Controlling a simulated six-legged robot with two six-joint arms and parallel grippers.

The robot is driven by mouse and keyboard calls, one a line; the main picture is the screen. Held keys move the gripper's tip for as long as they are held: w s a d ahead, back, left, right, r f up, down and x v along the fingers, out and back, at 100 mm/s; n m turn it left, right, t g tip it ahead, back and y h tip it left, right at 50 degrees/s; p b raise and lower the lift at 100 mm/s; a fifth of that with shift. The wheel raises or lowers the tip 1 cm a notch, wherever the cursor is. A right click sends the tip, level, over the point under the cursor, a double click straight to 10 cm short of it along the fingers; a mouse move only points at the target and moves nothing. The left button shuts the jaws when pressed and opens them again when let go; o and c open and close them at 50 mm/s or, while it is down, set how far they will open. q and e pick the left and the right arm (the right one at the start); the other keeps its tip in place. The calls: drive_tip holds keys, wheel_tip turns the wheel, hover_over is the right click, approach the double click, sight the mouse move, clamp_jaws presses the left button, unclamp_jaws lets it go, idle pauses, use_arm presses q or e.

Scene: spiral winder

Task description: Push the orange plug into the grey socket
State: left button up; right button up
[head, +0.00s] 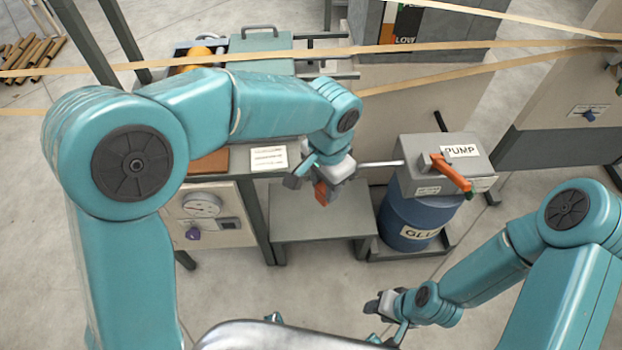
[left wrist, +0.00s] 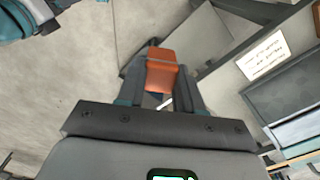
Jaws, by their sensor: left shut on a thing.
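The orange plug (head: 321,194) is between the fingers of my left gripper (head: 312,187), above the low grey table in the head view. In the left wrist view, the orange plug (left wrist: 161,70) sits between the two dark fingers, and the left gripper (left wrist: 160,76) is shut on it. My right gripper (head: 376,306) is low at the right of the middle in the head view, away from the plug. Its fingers are too small to tell open from shut. I cannot make out a grey socket in either view.
A grey pump box (head: 447,158) with an orange lever (head: 452,172) sits on a blue glue drum (head: 413,222). The low grey table (head: 320,228) is bare. A dial panel (head: 205,213) stands left of it. Tan strips (head: 440,47) cross the back. Floor in front is clear.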

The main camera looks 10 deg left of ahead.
use_arm(q)
drive_tip(key=w+d+f+m, duration=0.3)
drive_tip(key=f+m, duration=0.1)
drive_tip(key=shift+w+d+f+m, duration=0.2)
drive_tip(key=shift+w+f+m, duration=0.1)
drive_tip(key=shift+w+f, duration=0.1)
drive_tip(key=s+a+r+n, duration=0.5)
drive_tip(key=a+r+n, duration=0.2)
drive_tip(key=r+n, duration=0.1)
drive_tip(key=shift+s+r, duration=0.35)
drive_tip(key=shift+r, duration=0.35)
drive_tip(key=w+d+n, duration=0.4)
drive_tip(key=w+d, duration=0.3)
drive_tip(key=d, duration=0.1)
drive_tip(key=shift+w+d+n, duration=0.3)
drive_tip(key=shift+d, duration=0.1)
drive_tip(key=shift+s, duration=0.1)
